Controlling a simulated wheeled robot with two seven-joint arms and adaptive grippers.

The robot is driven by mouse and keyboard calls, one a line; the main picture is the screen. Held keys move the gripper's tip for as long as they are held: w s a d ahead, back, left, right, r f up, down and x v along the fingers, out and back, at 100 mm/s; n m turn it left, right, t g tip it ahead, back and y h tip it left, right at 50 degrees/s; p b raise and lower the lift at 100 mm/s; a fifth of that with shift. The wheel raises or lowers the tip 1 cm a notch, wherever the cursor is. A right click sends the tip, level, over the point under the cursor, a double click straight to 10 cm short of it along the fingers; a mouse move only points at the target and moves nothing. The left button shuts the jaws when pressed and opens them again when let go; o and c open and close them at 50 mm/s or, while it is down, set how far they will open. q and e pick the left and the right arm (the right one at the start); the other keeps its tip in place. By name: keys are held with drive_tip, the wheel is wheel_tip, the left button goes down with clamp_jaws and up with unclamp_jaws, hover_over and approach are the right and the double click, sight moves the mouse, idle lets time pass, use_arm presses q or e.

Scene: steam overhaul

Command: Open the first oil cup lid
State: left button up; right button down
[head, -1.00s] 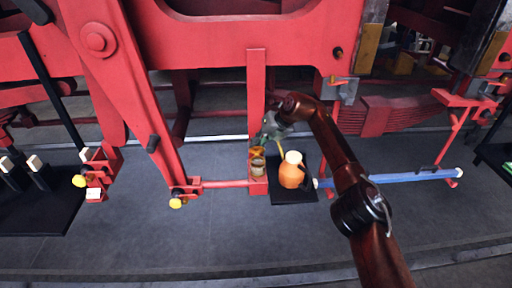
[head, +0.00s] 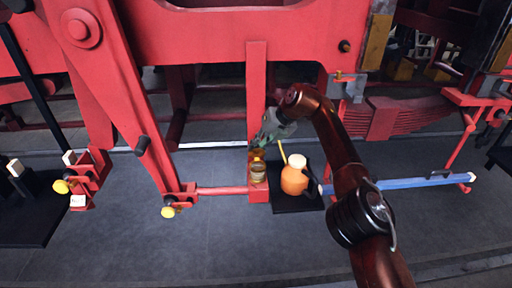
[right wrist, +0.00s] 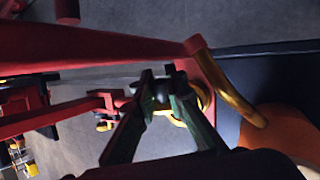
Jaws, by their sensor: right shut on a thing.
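The oil cup (head: 258,172) is a small brass-and-glass cup on a red bracket at the foot of a red upright post. Its brass-coloured top (head: 257,155) lies just under my right gripper (head: 262,143), which reaches down from the upper right. In the right wrist view, my right gripper (right wrist: 160,92) has its fingertips closed together on a small dark knob-like piece (right wrist: 163,90). A golden rim of the cup (right wrist: 200,98) shows just behind the fingertips. Whether the lid is lifted is hidden by the gripper. My left gripper is out of view.
An orange oil can (head: 294,180) with a yellow spout stands on a black mat (head: 298,206) just right of the cup. A blue bar (head: 415,182) lies further right. Yellow-tipped fittings (head: 169,212) sit on red brackets to the left. Red rods cross above.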

drive_tip(key=shift+f, duration=0.2)
drive_tip(key=c, duration=1.9)
unclamp_jaws()
drive_tip(key=shift+r, duration=0.1)
drive_tip(key=shift+c, duration=0.2)
drive_tip(key=shift+r, duration=0.1)
drive_tip(key=shift+d+r, duration=0.15)
drive_tip(key=shift+r, duration=0.15)
drive_tip(key=v, duration=1.1)
drive_tip(key=shift+s, duration=0.15)
drive_tip(key=shift+d, duration=0.1)
